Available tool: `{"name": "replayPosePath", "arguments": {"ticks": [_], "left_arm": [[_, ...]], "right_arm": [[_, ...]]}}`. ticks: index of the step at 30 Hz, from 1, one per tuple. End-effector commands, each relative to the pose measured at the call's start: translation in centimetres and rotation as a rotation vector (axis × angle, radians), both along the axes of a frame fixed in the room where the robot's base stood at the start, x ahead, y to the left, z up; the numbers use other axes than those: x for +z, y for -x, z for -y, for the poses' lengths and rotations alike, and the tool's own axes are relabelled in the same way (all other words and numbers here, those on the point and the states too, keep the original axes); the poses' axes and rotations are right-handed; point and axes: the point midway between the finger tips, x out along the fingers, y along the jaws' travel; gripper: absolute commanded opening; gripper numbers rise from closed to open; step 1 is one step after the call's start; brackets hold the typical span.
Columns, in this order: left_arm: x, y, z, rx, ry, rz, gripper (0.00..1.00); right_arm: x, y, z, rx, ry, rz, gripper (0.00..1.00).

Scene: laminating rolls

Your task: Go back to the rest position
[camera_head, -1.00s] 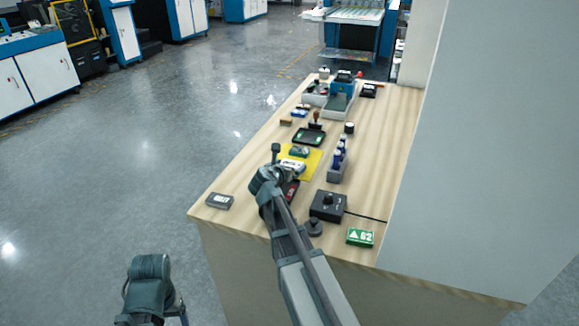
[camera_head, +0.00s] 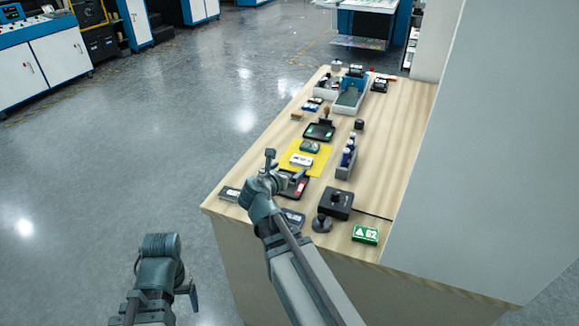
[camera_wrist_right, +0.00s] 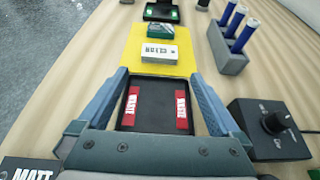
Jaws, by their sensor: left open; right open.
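My right gripper (camera_head: 287,181) is over the near left part of the wooden table, open. In the right wrist view its two fingers (camera_wrist_right: 157,85) stand apart on either side of a black tray (camera_wrist_right: 150,91) with two red-labelled pieces (camera_wrist_right: 181,110). Nothing is seen held between the fingers. My left gripper (camera_head: 188,290) is low at the left, over the floor beside the table, open and apart from everything. Its fingers are only partly visible.
A yellow mat (camera_head: 320,157) with a white box (camera_head: 301,160) lies beyond the tray. A grey wall (camera_head: 490,160) borders the table's right side.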

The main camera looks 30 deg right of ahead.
Motion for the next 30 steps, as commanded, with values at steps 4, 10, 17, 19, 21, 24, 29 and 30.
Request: {"name": "replayPosePath", "arguments": {"ticks": [4, 10, 17, 19, 21, 24, 29, 30], "left_arm": [[0.0, 0.0, 0.0, 0.0, 0.0, 0.0, 0.79], [-0.2, 0.0, 0.0, 0.0, 0.0, 0.0, 0.79], [-1.7, 0.0, 0.0, 0.0, 0.0, 0.0, 0.79], [-2.3, 0.0, 0.0, 0.0, 0.0, 0.0, 0.79], [-2.8, 0.0, 0.0, 0.0, 0.0, 0.0, 0.79], [-3.4, 0.0, 0.0, 0.0, 0.0, 0.0, 0.79], [-4.3, 0.0, 0.0, -0.001, 0.0, 0.0, 0.79], [-4.4, 0.0, 0.0, -0.001, 0.0, 0.0, 0.79]], "right_arm": [[0.0, 0.0, 0.0, 0.0, 0.0, 0.0, 1.0], [-0.2, -0.3, 0.3, -0.001, 0.0, 0.0, 1.0], [-1.7, -2.3, 2.5, -0.003, 0.0, 0.0, 1.0], [-2.2, -3.2, 3.5, -0.003, 0.0, 0.0, 1.0], [-2.8, -4.0, 4.4, -0.002, -0.001, -0.001, 1.0], [-3.4, -5.1, 5.7, -0.002, 0.0, 0.0, 1.0], [-4.3, -6.5, 7.4, -0.001, 0.0, 0.0, 1.0], [-4.4, -6.7, 7.7, 0.0, -0.001, 0.001, 1.0]]}}
